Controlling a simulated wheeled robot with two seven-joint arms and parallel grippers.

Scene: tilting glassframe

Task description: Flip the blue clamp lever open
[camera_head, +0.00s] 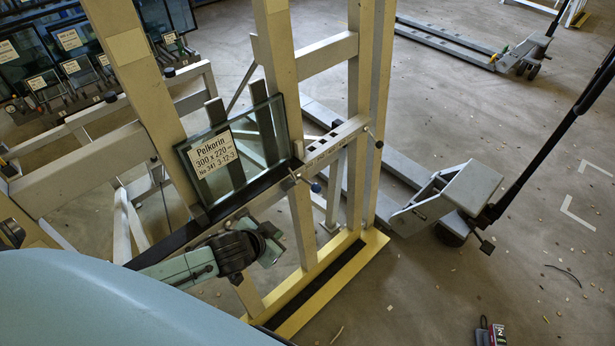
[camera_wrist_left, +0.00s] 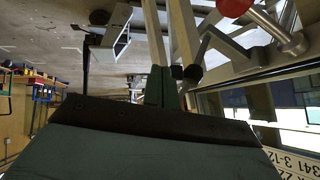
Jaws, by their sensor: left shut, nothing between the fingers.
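The clamp lever is a thin metal rod ending in a dark blue ball knob (camera_head: 315,187), on the rail at the lower right corner of the glass pane (camera_head: 226,148). In the wrist view a dark knob on a short rod (camera_wrist_left: 190,73) shows just right of my fingertips; I cannot tell its colour there. My left gripper (camera_head: 274,243) is below and left of the blue knob in the head view, apart from it. Its greenish fingers (camera_wrist_left: 160,80) are together with nothing between them. My right gripper is not in view.
A red ball knob (camera_wrist_left: 235,6) on a metal rod is close by in the wrist view. Beige uprights (camera_head: 362,70) and a slotted rail (camera_head: 335,138) surround the pane. A pallet truck (camera_head: 460,190) stands to the right. The floor at lower right is mostly free.

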